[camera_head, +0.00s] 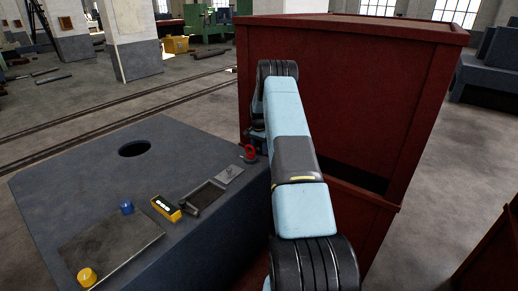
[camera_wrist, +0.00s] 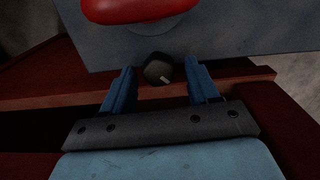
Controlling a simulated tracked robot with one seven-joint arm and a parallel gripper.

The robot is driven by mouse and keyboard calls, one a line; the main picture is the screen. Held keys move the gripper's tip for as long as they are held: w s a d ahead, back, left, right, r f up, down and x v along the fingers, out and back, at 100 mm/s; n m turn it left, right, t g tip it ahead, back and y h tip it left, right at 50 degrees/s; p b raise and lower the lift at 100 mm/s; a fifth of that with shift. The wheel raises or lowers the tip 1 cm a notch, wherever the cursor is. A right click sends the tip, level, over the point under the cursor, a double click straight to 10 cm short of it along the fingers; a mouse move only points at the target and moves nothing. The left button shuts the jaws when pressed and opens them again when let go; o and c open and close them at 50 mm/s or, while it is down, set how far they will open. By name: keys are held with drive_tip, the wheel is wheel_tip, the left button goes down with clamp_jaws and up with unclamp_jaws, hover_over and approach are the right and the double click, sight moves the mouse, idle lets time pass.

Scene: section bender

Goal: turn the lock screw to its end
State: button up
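A dark round knob with a pale mark, which looks like the lock screw (camera_wrist: 158,68), sits at the edge of a blue-grey surface in the wrist view. My gripper (camera_wrist: 160,75) is open, with one blue finger on each side of the knob and a visible gap to both. The fingertips are about level with the knob in the picture; I cannot tell the depth. A red rounded part (camera_wrist: 135,9) is above the knob at the top edge. In the head view a small red part (camera_head: 249,153) shows beside my arm; the knob and fingertips cannot be made out there.
The blue-grey machine top (camera_head: 85,180) carries a round hole, a dark plate (camera_head: 110,242), a blue knob (camera_head: 127,207), a yellow knob (camera_head: 87,277) and a yellow counter box (camera_head: 166,208). A tall dark-red cabinet (camera_head: 365,90) stands close behind and right of my arm.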

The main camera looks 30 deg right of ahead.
drive_tip(key=c, duration=1)
drive_tip(key=shift+n, duration=0.4)
drive_tip(key=n, duration=0.4)
drive_tip(key=shift+w+a, duration=0.1)
drive_tip(key=n, duration=0.4)
drive_tip(key=shift+r+n, duration=0.1)
drive_tip(key=shift+n, duration=0.2)
drive_tip(key=o, duration=1.1)
drive_tip(key=shift+c, duration=0.2)
